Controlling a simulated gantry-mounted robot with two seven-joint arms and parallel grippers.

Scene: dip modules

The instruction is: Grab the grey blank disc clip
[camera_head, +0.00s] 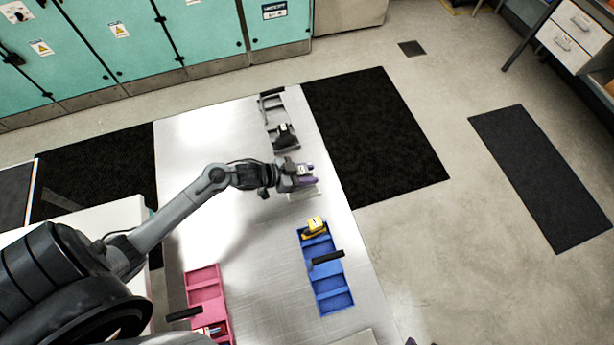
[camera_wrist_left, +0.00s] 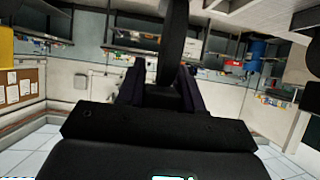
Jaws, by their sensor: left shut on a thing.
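My left gripper (camera_head: 306,176) is over the metal table, beside the near end of a grey tray (camera_head: 275,110). In the left wrist view its fingers (camera_wrist_left: 161,78) are closed on a dark, narrow piece (camera_wrist_left: 173,40) that stands up between them. I cannot tell for certain that this piece is the grey blank disc clip. A pale grey flat piece (camera_head: 304,194) shows just below the gripper in the head view, partly hidden by it. A black piece with a pale label (camera_head: 285,138) sits in the grey tray. My right gripper is not in view.
A blue tray (camera_head: 333,286) with a yellow module (camera_head: 314,227) lies nearer on the table (camera_head: 232,240). A pink tray (camera_head: 205,285) lies at the near left. Bare table separates the trays. Teal cabinets (camera_head: 120,40) stand behind.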

